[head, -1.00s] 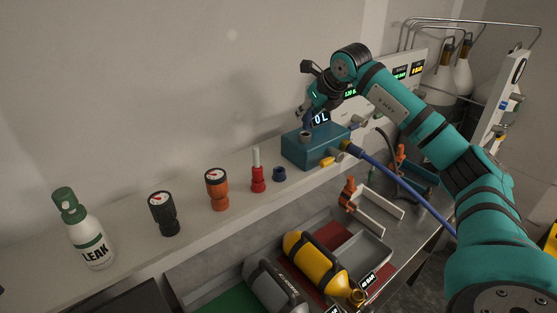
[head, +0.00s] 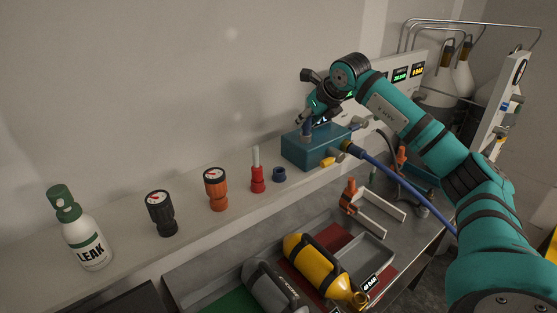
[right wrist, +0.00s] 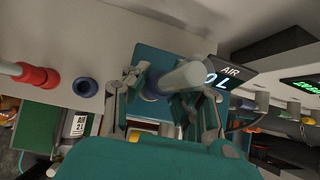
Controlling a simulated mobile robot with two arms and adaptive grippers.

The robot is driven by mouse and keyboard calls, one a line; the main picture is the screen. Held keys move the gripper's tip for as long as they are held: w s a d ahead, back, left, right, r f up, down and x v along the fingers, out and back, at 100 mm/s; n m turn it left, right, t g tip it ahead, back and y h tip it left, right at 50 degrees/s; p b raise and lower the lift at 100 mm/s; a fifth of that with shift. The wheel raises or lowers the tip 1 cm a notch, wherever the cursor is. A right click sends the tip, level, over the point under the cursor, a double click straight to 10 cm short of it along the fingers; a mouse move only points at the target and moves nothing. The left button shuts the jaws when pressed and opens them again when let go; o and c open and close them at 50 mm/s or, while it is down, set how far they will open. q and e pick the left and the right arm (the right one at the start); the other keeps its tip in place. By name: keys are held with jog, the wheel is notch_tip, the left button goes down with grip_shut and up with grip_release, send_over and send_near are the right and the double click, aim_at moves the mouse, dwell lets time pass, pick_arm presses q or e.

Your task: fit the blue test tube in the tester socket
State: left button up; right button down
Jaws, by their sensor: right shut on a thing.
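The teal tester box (head: 312,148) stands on the shelf, with its socket on the top left. My right gripper (head: 310,113) is above that corner, shut on the blue test tube (head: 307,130). The tube's blue lower end is at the socket mouth and covers it, so I cannot tell whether it is inside or just above. In the right wrist view the blue test tube (right wrist: 184,77), with a pale grey upper part and blue base, is between the fingers over the tester top (right wrist: 150,62). My left gripper is not in view.
On the shelf left of the tester are a blue ring holder (head: 279,175), a red tube (head: 257,178), an orange gauge (head: 215,190), a black gauge (head: 161,213) and a leak bottle (head: 82,230). A blue hose (head: 385,174) leaves the tester's right side. Yellow (head: 318,265) and grey cylinders lie below.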

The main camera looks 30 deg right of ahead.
jog(key=shift+f+b, duration=0.45)
jog(key=shift+f, duration=0.25)
jog(key=c, duration=1)
grip_release()
jog(key=shift+c, duration=0.2)
jog(key=shift+s+r, duration=0.1)
jog(key=shift+r, duration=0.1)
jog(key=v, duration=1.1)
jog(key=shift+s+r, duration=0.2)
jog(key=shift+f, duration=0.1)
